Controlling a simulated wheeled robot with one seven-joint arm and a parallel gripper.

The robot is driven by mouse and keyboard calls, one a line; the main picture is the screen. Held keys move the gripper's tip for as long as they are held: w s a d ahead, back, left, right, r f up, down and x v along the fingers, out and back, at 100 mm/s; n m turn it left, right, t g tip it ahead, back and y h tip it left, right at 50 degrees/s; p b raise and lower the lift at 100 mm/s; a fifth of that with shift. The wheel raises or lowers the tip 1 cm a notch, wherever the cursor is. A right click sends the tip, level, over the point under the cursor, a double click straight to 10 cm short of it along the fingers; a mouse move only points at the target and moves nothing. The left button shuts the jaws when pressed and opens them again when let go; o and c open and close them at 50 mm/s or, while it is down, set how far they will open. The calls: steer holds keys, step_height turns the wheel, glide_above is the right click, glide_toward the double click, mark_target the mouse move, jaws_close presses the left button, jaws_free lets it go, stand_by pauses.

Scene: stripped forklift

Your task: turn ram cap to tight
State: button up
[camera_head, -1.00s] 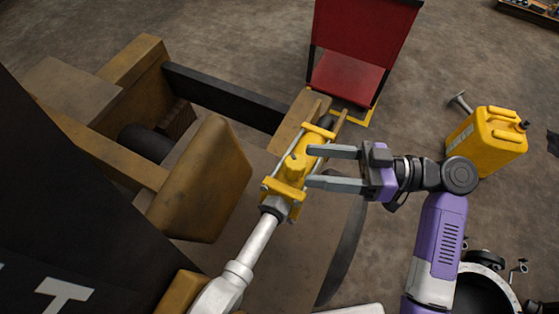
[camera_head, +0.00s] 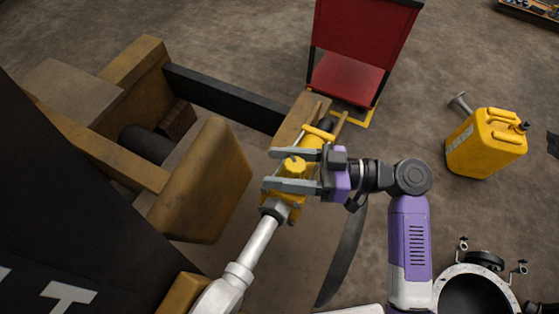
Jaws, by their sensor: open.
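The ram (camera_head: 256,243) is a silver rod running up into a yellow cylinder with yellow end blocks. A round yellow cap (camera_head: 294,165) sits on top of the cylinder. My gripper (camera_head: 267,169) is open, its two grey fingers pointing left over the cylinder. One finger is above the cap and one below it in the picture, so the cap lies between them. I cannot tell whether either finger touches it. The fingers and the purple gripper body hide part of the cylinder.
The forklift's yellow-brown frame (camera_head: 202,180) and a black bar (camera_head: 224,97) lie left of the cylinder. A red seat-like piece (camera_head: 361,45) stands behind. A yellow jerrycan (camera_head: 486,143) and a round dark-centred vessel (camera_head: 476,290) are at right. Bare floor (camera_head: 440,60) lies at the upper right.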

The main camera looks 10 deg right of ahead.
steer(key=shift+a, duration=0.15)
jaws_close()
steer(key=shift+t, duration=0.3)
steer(key=m+t+h, duration=0.1)
steer(key=t, duration=0.1)
steer(key=m+t+h, duration=0.2)
steer(key=w+m+t+h+p, duration=0.1)
steer(key=m, duration=0.1)
steer(key=shift+d+f+t+h, duration=0.1)
steer(key=shift+d+t+h, duration=0.2)
steer(key=shift+t+h, duration=0.1)
steer(key=m+t+h+p, duration=0.1)
steer(key=m+h, duration=0.1)
steer(key=shift+w+d+t+h+p, duration=0.2)
steer(key=shift+w+t+h+p, duration=0.1)
steer(key=shift+t+p, duration=0.1)
steer(key=shift+w+d+f+m+t+h+p, duration=0.1)
steer(key=shift+m+t+h+p, duration=0.15)
steer(key=shift+m+h+p, duration=0.25)
steer(key=shift+w+d+m+t+h+p, duration=0.1)
steer(key=shift+m+t+h+p, duration=0.15)
steer(key=shift+m+h+p, duration=0.2)
steer(key=shift+f, duration=0.1)
